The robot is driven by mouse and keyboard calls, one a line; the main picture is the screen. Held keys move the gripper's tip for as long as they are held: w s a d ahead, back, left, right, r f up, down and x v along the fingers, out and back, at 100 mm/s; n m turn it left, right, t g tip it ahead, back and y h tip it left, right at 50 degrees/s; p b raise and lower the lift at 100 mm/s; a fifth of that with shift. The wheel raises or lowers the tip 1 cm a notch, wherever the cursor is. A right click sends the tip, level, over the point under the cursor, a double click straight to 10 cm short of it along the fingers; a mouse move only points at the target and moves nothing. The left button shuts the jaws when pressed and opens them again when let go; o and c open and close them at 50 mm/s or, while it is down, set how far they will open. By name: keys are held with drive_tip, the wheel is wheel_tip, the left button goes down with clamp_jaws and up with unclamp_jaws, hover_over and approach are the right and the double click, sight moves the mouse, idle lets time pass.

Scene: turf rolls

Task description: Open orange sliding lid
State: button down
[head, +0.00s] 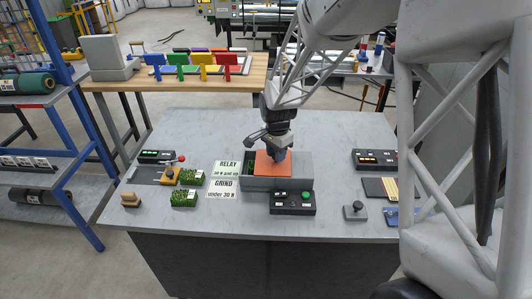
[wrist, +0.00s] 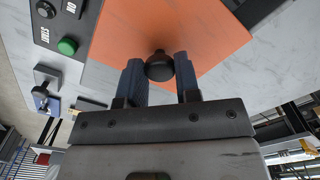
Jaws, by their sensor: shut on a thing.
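The orange sliding lid (head: 272,167) lies on top of a grey box (head: 262,183) at the middle of the table. A dark gap shows at the left end of the box, with something green inside. The lid fills the upper middle of the wrist view (wrist: 200,28). A dark round knob (wrist: 160,68) stands on the lid. My gripper (wrist: 160,74) is shut on the knob, one blue finger on each side of it. In the head view, my gripper (head: 277,152) is over the lid and hides the knob.
A black control box (head: 292,202) with a green button stands right in front of the grey box. A grey block with a black knob (head: 355,211) and another control box (head: 374,159) are to the right. The table behind the box is clear.

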drive_tip(key=d, duration=0.7)
drive_tip(key=c, duration=0.8)
unclamp_jaws()
drive_tip(key=shift+r, duration=0.15)
drive_tip(key=shift+r, duration=3.8)
